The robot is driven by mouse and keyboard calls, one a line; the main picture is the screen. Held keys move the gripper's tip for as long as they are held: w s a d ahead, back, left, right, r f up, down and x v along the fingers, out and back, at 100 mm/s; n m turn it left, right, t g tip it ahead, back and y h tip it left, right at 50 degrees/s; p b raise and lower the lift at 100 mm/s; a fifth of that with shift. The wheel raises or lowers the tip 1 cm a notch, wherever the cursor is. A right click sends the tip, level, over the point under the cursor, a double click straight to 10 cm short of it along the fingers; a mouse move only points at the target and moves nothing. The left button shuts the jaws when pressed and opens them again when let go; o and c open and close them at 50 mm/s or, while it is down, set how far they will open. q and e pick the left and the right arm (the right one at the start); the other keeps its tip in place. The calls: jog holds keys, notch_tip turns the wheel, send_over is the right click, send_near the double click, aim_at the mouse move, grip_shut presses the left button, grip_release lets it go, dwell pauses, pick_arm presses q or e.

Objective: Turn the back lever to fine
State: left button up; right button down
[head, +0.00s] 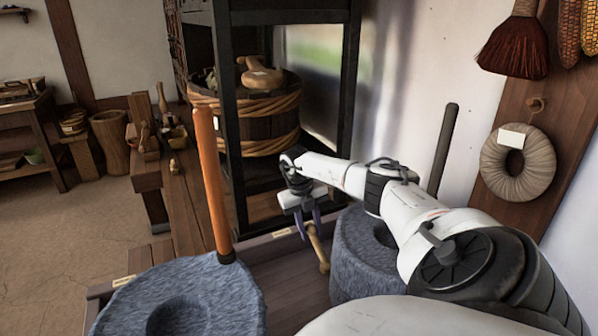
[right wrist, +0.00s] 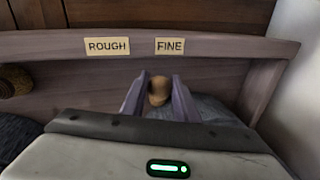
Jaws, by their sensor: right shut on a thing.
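The back lever is a short wooden handle (head: 318,248) beside the back stone quern (head: 352,262). My right gripper (head: 308,219) has its purple fingers at the lever's upper end. In the right wrist view, the lever's rounded wooden end (right wrist: 159,88) sits between the fingers of the right gripper (right wrist: 160,95), which is shut on it. Behind it, the wooden rail (right wrist: 215,48) carries a ROUGH label (right wrist: 107,46) and a FINE label (right wrist: 170,45). The lever end lies below the left part of FINE. My left gripper is not in view.
A front stone quern (head: 235,295) with an orange upright handle (head: 210,180) stands at lower left. A dark upright handle (head: 443,150) rises behind my right arm. A black-framed stand holds a wooden tub (head: 262,130) behind the rail.

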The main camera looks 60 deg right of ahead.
jog(key=shift+s+d+m, duration=0.15)
jog(key=shift+d+m, duration=0.2)
jog(key=shift+m, duration=0.15)
jog(key=shift+d, duration=0.1)
jog(key=c, duration=1.4)
grip_release()
jog(key=shift+s, duration=0.1)
jog(key=r, duration=0.3)
jog(key=w+a+r+p, duration=0.1)
jog(key=r, duration=0.2)
jog(key=r+p, duration=0.1)
jog(key=r, duration=0.3)
jog(key=shift+w+a+r, duration=0.1)
jog(key=shift+w+a, duration=0.1)
jog(key=shift+w, duration=0.05)
